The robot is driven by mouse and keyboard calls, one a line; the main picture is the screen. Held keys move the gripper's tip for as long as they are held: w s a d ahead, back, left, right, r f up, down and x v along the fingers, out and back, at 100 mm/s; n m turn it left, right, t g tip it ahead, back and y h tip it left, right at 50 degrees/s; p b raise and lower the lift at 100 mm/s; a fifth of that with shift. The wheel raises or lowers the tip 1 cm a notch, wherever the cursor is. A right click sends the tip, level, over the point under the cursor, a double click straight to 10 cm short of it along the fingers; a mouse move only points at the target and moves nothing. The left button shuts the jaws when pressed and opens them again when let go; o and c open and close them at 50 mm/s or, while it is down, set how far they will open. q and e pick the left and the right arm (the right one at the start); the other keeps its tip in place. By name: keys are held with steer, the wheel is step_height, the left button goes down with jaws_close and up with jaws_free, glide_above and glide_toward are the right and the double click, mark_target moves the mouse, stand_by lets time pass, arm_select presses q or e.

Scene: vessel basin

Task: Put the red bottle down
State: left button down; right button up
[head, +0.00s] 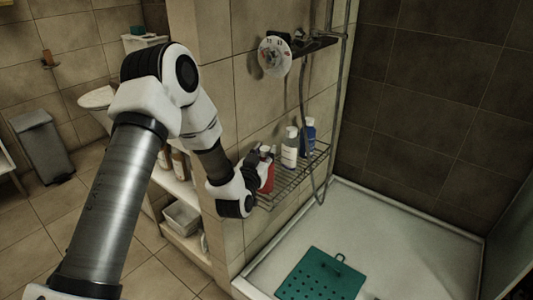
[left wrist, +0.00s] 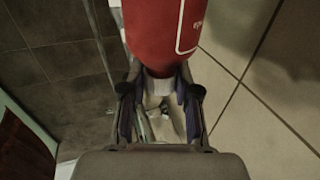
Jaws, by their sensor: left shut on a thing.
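The red bottle (head: 266,172) is at the left end of the wire shower rack (head: 299,181) in the head view. It also fills the top middle of the left wrist view (left wrist: 163,30), with a pale outline on its side. My left gripper (head: 252,166) is shut on the red bottle; in the left wrist view its two fingers (left wrist: 158,100) stand on either side of the bottle's lower part. Whether the bottle touches the rack cannot be told. My right gripper is not in view.
A white bottle (head: 290,148) and a blue bottle (head: 308,136) stand on the rack to the right of the red one. A green perforated mat (head: 322,277) lies in the shower tray (head: 410,240).

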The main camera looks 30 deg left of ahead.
arm_select(q)
steer(key=shift+w, duration=0.15)
steer(key=shift+d+f, duration=0.15)
steer(key=shift+f, duration=0.1)
steer(key=c, duration=0.9)
jaws_free()
steer(key=shift+o, duration=0.3)
